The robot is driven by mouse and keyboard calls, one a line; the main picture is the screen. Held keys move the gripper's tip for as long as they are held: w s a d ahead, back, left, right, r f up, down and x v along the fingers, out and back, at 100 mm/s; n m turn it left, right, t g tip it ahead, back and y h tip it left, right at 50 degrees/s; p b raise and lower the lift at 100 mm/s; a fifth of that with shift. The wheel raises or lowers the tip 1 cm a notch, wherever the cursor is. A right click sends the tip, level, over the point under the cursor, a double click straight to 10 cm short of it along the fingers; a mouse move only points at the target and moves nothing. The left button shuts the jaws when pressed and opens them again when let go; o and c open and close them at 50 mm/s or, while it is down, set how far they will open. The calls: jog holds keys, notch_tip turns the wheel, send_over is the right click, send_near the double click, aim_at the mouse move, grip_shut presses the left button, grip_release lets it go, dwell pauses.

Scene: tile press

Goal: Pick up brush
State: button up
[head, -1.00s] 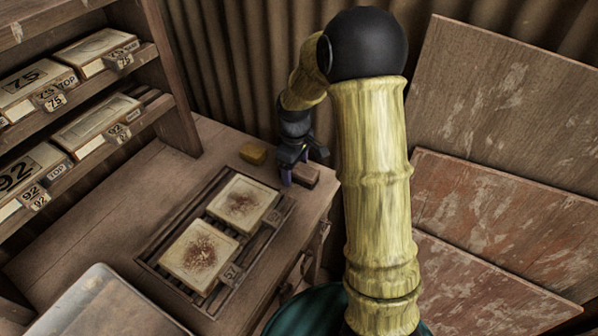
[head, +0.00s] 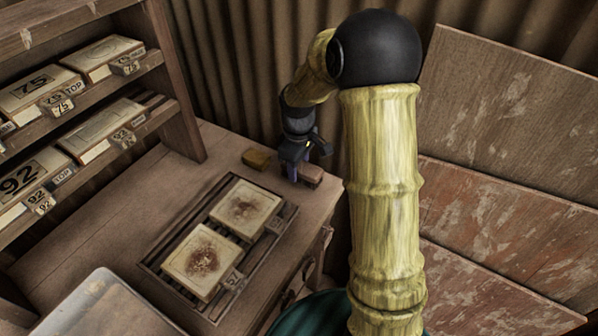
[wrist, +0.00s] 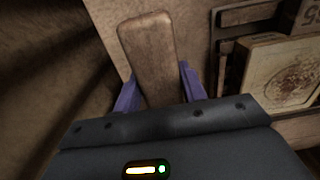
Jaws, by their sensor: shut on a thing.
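The brush (head: 312,174) is a small brown wooden block at the far right end of the bench. In the wrist view its worn wooden back (wrist: 147,42) runs between two purple fingers. My gripper (wrist: 160,88) is shut on the brush, one finger on each side. In the head view my gripper (head: 297,170) reaches down to the brush from above and covers part of it. The underside of the brush is hidden, and I cannot tell whether it still touches the bench.
A slatted tray (head: 150,266) holds two stained tiles (head: 246,208) in front. A shelf (head: 186,135) with numbered tile boxes stands at left. A corrugated wall (head: 232,75) is close behind, and a metal sheet (head: 92,312) lies front left.

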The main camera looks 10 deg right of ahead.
notch_tip(320, 180, up, 7)
jog(key=shift+r+p, duration=0.1)
jog(key=shift+p, duration=0.25)
jog(key=shift+o, duration=1.4)
jog(key=shift+c, duration=0.8)
jog(key=shift+d, duration=0.1)
